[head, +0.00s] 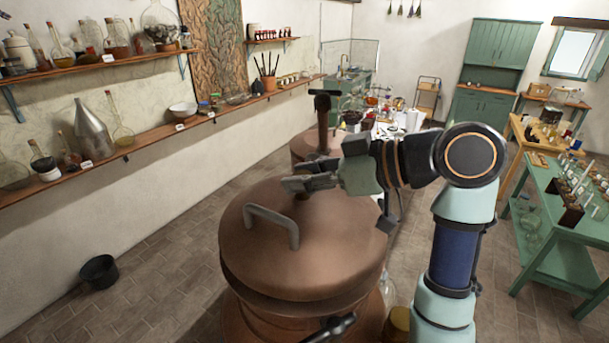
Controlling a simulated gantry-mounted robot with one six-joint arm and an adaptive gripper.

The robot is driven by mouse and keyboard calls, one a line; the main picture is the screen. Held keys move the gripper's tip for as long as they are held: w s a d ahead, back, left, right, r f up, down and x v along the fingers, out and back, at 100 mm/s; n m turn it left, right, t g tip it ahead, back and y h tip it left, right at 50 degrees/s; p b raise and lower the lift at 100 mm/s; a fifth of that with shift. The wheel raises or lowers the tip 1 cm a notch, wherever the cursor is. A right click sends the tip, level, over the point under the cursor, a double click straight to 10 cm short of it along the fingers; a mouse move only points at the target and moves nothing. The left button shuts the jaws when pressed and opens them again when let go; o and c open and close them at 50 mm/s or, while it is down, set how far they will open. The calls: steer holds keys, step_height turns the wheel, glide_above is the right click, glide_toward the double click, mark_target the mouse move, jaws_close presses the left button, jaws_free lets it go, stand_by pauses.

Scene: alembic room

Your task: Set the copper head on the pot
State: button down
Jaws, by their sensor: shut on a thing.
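The copper head (262,228) is a wide, round copper lid with a grey loop handle (272,220) on its near side. My gripper (296,184) reaches in from the right and is shut at the far part of the head's top. The gripper hides the part it grips. The copper pot (262,326) is directly below the head and mostly hidden by it. A dark band shows between the head's rim and the pot; I cannot tell if they touch.
Another copper vessel (303,147) with an upright pipe (322,125) stands behind the head. Wall shelves (150,143) with glassware run along the left. A black bucket (100,272) is on the floor at left. A green table (560,190) with bottles stands at right.

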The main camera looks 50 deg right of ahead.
steer(key=shift+f, duration=0.1)
stand_by(0.5)
steer(key=c, duration=0.8)
jaws_free()
steer(key=shift+c, duration=0.2)
steer(key=shift+o, duration=0.7)
steer(key=shift+f, duration=0.15)
steer(key=v, duration=1.2)
steer(key=shift+r, duration=0.2)
